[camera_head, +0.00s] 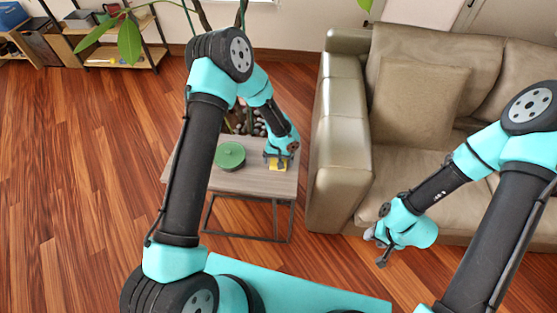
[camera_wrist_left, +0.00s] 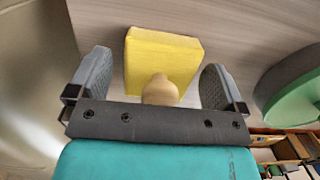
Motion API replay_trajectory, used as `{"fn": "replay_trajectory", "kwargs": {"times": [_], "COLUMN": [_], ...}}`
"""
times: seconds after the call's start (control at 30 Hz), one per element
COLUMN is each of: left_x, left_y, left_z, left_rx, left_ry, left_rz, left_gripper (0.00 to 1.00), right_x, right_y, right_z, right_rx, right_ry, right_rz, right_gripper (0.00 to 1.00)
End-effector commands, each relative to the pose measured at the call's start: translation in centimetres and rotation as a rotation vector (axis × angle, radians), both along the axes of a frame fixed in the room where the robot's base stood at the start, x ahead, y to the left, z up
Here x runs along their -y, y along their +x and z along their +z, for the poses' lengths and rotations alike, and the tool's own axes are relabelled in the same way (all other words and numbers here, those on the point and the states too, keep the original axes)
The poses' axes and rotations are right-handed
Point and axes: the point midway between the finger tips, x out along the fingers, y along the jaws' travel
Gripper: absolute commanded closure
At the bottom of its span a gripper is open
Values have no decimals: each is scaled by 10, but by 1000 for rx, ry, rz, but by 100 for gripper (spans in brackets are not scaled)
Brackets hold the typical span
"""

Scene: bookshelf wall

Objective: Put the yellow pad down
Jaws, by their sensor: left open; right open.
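The yellow pad (camera_wrist_left: 170,55) is a block with a pale knob on its near side. In the left wrist view it lies between the two fingers of my left gripper (camera_wrist_left: 157,82), with a gap on each side. In the head view the yellow pad (camera_head: 278,164) is partly hidden under my left gripper (camera_head: 277,157), at the right part of the small side table (camera_head: 240,187). The pad appears to rest on the tabletop. My right gripper (camera_head: 376,248) is open and empty, in front of the sofa and away from the table.
A round green object (camera_head: 230,156) sits on the table left of the pad; it also shows at the right in the left wrist view (camera_wrist_left: 295,92). A beige sofa (camera_head: 340,150) stands close to the table's right side. Wooden floor lies clear to the left.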

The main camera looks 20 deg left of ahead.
Motion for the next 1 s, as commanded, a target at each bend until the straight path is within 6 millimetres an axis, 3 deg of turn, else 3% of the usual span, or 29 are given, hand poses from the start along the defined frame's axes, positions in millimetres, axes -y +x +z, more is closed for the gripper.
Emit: {"fn": "replay_trajectory", "kwargs": {"times": [0.27,0.8,1.0], "left_x": [0,-1,-2], "left_y": [2,13,14], "left_z": [13,105,120], "left_rx": [3,3,0], "left_ry": [1,0,-1], "left_rz": [0,1,1], "left_gripper": [3,3,3], "right_x": [0,0,0], "right_y": [0,0,0], "right_z": [0,0,0], "right_rx": [0,0,0], "right_ry": [0,0,0], "right_rz": [0,0,0], "right_gripper": [57,57,57]}}
